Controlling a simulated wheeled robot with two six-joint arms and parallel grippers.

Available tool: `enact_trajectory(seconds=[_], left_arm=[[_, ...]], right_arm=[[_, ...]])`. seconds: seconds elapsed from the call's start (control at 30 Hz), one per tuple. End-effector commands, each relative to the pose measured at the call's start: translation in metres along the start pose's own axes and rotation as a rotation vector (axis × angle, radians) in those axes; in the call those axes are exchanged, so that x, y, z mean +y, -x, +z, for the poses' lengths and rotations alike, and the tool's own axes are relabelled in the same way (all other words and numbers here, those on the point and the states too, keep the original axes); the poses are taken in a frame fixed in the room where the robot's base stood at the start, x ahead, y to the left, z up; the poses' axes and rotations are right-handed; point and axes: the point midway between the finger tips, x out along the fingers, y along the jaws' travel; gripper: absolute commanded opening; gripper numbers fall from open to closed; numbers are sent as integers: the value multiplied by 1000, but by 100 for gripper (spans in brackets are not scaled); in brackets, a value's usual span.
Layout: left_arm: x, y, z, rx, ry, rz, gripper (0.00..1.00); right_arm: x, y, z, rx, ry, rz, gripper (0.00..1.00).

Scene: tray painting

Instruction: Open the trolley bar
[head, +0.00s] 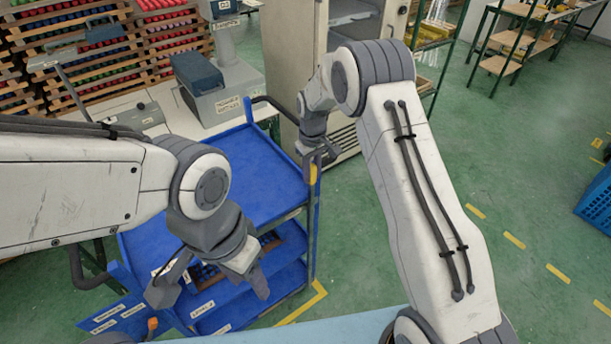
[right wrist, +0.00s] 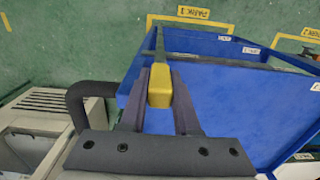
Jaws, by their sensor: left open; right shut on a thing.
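The blue trolley (head: 250,180) stands in the middle of the head view, with its shelves stacked below the top. A yellow grip (right wrist: 158,87) on a thin grey bar (right wrist: 160,45) lies at the trolley's side edge. My right gripper (head: 318,160) is at the trolley's right edge, shut on the yellow grip; its fingers (right wrist: 157,95) stand on both sides of it in the right wrist view. How far the bar is swung I cannot tell. My left gripper (head: 212,286) is open and empty in front of the trolley's lower shelves.
A bench with a grey-blue machine (head: 212,88) stands behind the trolley, beside a beige cabinet (head: 290,60). Racks of coloured items (head: 80,50) fill the back left. A blue crate (head: 597,205) lies far right.

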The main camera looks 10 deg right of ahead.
Motion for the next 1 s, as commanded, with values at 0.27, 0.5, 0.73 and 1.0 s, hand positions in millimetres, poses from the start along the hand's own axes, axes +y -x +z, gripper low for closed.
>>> enact_trajectory(seconds=[0.27,0.5,0.73,1.0], left_arm=[[0,0,0,0,0,0,50],[0,0,0,0,0,0,50],[0,-1,0,0,0,0,50],[-1,-15,1,0,-1,0,50]], right_arm=[[6,2,0,7,-4,7,0],[5,2,-1,6,-3,6,60],[3,4,-2,6,-1,5,60],[4,46,-2,11,-2,7,60]])
